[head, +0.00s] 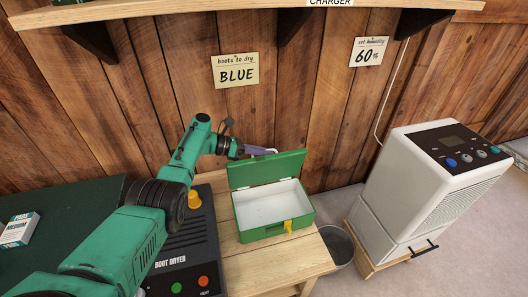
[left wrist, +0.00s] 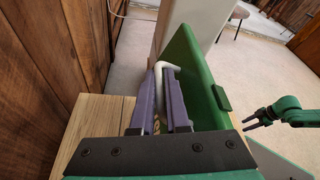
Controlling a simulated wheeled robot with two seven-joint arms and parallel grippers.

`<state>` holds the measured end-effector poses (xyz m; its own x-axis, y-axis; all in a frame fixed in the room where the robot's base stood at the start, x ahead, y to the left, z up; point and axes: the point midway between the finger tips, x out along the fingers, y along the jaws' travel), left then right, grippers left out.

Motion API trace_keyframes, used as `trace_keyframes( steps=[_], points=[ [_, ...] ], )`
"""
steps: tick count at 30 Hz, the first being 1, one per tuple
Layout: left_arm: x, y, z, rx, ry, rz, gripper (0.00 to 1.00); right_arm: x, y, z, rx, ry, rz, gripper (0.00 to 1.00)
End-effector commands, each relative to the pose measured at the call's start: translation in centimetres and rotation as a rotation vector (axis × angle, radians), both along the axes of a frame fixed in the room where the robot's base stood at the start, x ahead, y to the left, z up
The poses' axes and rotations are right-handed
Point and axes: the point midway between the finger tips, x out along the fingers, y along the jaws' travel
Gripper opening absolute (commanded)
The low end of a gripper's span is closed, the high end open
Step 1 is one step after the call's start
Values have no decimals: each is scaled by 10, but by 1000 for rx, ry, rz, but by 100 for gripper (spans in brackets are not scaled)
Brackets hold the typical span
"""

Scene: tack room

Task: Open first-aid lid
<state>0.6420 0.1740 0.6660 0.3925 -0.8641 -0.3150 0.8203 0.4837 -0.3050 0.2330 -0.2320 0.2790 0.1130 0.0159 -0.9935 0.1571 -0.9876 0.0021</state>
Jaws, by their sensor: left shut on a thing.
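The green first-aid box (head: 262,232) sits on the wooden bench in the head view, with a yellow latch (head: 288,226) on its front. Its lid (head: 266,169) stands raised at the back, and the white interior shows empty. The lid also shows in the left wrist view (left wrist: 190,75). My left gripper (head: 262,151) is behind the lid's top edge, its purple fingers shut on the pale curved handle (left wrist: 168,68) beside the lid. My right gripper (left wrist: 249,119) shows only in the left wrist view, away from the box, with its fingers apart.
A boot dryer (head: 178,258) stands left of the box, under my left arm. A grey bin (head: 338,246) and a white dehumidifier (head: 425,190) are to the right. The plank wall is close behind, with a shelf (head: 230,9) above. A small carton (head: 19,230) lies far left.

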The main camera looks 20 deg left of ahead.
Motion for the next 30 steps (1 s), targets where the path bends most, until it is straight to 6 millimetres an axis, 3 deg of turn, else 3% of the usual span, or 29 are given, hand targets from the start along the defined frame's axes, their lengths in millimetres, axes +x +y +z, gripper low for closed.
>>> trace_keyframes(
  steps=[3,4,5,17,23,30],
  points=[
    [0,-1,-1,0,2,-2,0,0,0,0,0,0,0,50],
    [0,-1,-1,0,2,-2,17,0,0,0,0,0,0,50],
    [0,-1,-1,0,2,-2,25,0,0,0,0,1,0,50],
    [-2,4,2,1,0,1,25,0,0,3,-1,-4,2,50],
    [-11,25,12,1,2,2,25,-24,-7,-12,-9,9,11,50],
    [-31,70,28,2,1,3,25,-53,-13,-24,-13,12,27,50]
  ],
)
